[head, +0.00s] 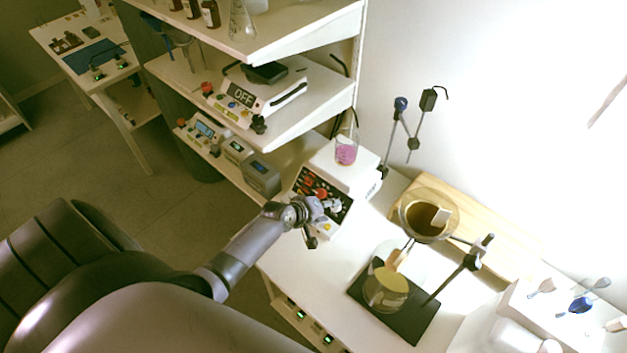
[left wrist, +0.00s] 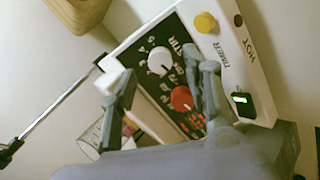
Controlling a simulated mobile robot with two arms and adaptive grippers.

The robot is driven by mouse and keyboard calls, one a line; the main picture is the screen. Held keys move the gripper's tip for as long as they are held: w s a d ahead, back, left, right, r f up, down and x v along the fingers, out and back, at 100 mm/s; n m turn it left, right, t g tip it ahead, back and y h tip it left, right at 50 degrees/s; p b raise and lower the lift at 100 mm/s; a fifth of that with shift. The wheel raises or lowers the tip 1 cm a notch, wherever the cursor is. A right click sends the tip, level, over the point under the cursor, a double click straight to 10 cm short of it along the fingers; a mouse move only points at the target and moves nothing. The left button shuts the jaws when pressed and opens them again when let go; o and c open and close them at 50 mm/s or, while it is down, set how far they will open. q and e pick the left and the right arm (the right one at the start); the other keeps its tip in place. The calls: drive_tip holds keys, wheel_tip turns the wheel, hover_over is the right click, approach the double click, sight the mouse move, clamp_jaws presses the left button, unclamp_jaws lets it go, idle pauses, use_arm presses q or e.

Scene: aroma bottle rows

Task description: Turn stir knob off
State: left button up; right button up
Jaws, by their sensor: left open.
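The stirrer hotplate (head: 352,172) stands on the white bench, its black control panel facing my left arm. In the left wrist view the white stir knob (left wrist: 160,62) is on the panel by the STIR label, with a red knob (left wrist: 181,98) beside it. The stir knob also shows in the head view (head: 337,205). My left gripper (head: 312,222) is at the panel and partly covers it. In the left wrist view my left gripper (left wrist: 155,76) is open, its fingers on either side of the stir knob, apparently empty. Contact cannot be told. My right gripper is out of view.
A flask with pink liquid (head: 346,151) sits on the hotplate. A stand with a funnel (head: 428,218) and a beaker (head: 386,291) is to the right. Shelves (head: 290,125) rise behind left.

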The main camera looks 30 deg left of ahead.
use_arm(q)
drive_tip(key=v, duration=0.8)
drive_tip(key=shift+r, duration=0.25)
drive_tip(key=shift+s, duration=0.15)
